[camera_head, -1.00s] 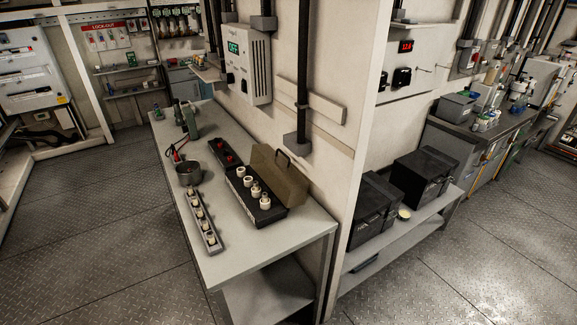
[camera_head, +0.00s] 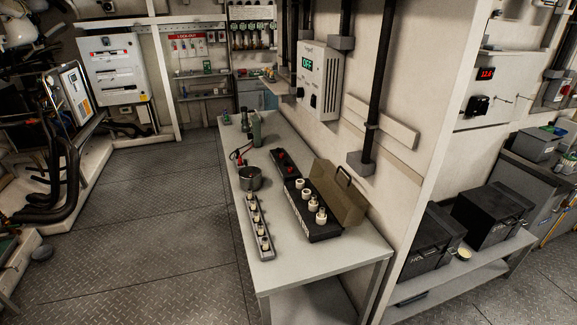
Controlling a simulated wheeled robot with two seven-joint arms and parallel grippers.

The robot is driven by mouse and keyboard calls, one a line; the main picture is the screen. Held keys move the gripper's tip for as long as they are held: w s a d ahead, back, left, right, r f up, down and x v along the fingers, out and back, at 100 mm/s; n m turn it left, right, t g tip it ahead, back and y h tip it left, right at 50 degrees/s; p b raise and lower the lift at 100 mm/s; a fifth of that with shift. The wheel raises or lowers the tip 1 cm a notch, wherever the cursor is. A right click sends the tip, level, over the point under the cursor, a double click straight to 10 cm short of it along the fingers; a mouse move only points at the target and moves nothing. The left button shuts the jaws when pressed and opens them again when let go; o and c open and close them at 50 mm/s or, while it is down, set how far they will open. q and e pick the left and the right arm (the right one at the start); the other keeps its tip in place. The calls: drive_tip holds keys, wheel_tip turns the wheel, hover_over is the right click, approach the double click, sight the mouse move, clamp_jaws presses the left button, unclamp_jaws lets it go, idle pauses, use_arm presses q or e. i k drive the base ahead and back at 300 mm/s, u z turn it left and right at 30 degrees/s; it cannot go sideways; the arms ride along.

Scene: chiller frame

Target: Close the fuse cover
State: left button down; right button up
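The fuse box (camera_head: 322,231) is a dark case on the grey workbench, with several white fuses standing in it. Its olive-brown fuse cover (camera_head: 340,192) stands open, hinged up on the right side, with a dark handle (camera_head: 343,177) at its top. Neither of my grippers shows in the head view, so their state and distance from the cover are hidden.
The workbench (camera_head: 287,269) also bears a fuse strip (camera_head: 259,228), a dark pot (camera_head: 250,178) and a dark box with red knobs (camera_head: 285,163). A wall post (camera_head: 435,150) stands right of the bench. Open floor (camera_head: 160,235) lies left of it.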

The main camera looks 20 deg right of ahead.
sight(337, 185)
drive_tip(key=u, duration=0.25)
drive_tip(key=i, duration=1)
drive_tip(key=z, duration=2.45)
